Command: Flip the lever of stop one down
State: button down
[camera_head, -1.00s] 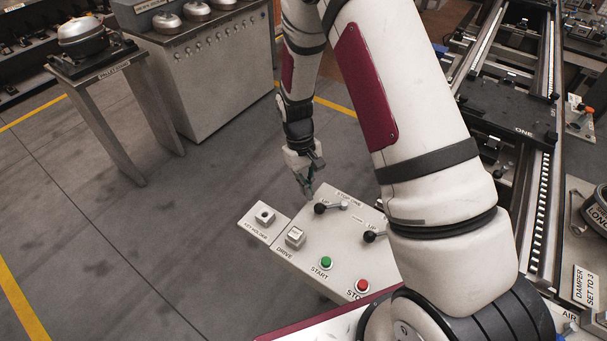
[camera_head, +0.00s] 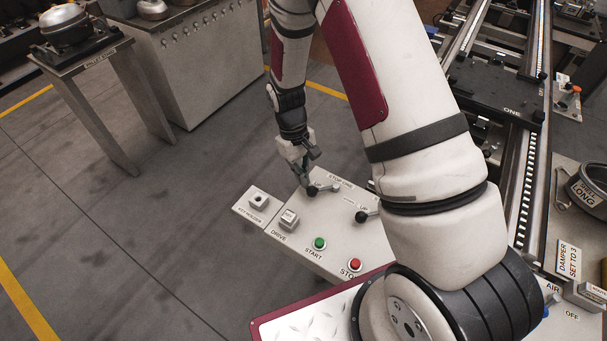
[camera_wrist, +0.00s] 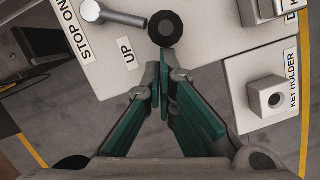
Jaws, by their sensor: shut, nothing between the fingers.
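The stop one lever (camera_wrist: 125,19) is a short metal arm with a round black knob (camera_wrist: 163,28), on the light control panel (camera_head: 335,232). In the wrist view the arm runs from its pivot at the left to the knob, beside the label "UP" (camera_wrist: 127,53). My gripper (camera_wrist: 163,68) is shut and empty, its fingertips right beside the knob; I cannot tell whether they touch it.
A second black-knobbed lever (camera_head: 362,216) sits to the right on the panel. A green start button (camera_head: 319,243), a red stop button (camera_head: 355,265), a drive key switch (camera_head: 288,219) and a key holder (camera_head: 258,200) are nearby. Open floor lies left of the panel.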

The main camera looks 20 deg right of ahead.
jog(key=shift+s+a+n, duration=0.2)
jog(key=shift+s+n, duration=0.1)
jog(key=shift+n, duration=0.1)
jog(key=shift+s+a+r+n+h+p, duration=0.1)
jog(key=shift+s+a+n+h+p, duration=0.1)
jog(key=shift+s+n+p, duration=0.25)
jog(key=shift+s+a+n+h+p, duration=0.1)
jog(key=shift+s+n+h+p, duration=0.15)
jog(key=shift+s+n, duration=0.4)
jog(key=s+n+p, duration=0.1)
jog(key=n, duration=0.1)
jog(key=s+n, duration=0.1)
jog(key=shift+s+n+t+h+p, duration=0.25)
jog(key=shift+s+n+t+p, duration=0.05)
jog(key=shift+n+p, duration=0.1)
jog(key=s+n, duration=0.1)
jog(key=s+n+p, duration=0.1)
jog(key=shift+d+n+t+p, duration=0.2)
jog(key=shift+n+t+p, duration=0.1)
jog(key=shift+n, duration=0.1)
jog(key=s+n+p, duration=0.1)
jog(key=s+d+n, duration=0.1)
jog(key=shift+n+t+h+p, duration=0.3)
jog(key=shift+t+h+p, duration=0.05)
jog(key=shift+t+h, duration=0.05)
jog(key=shift+s+d+p, duration=0.2)
jog(key=shift+d+p, duration=0.05)
jog(key=shift+p, duration=0.1)
jog(key=shift+d, duration=0.1)
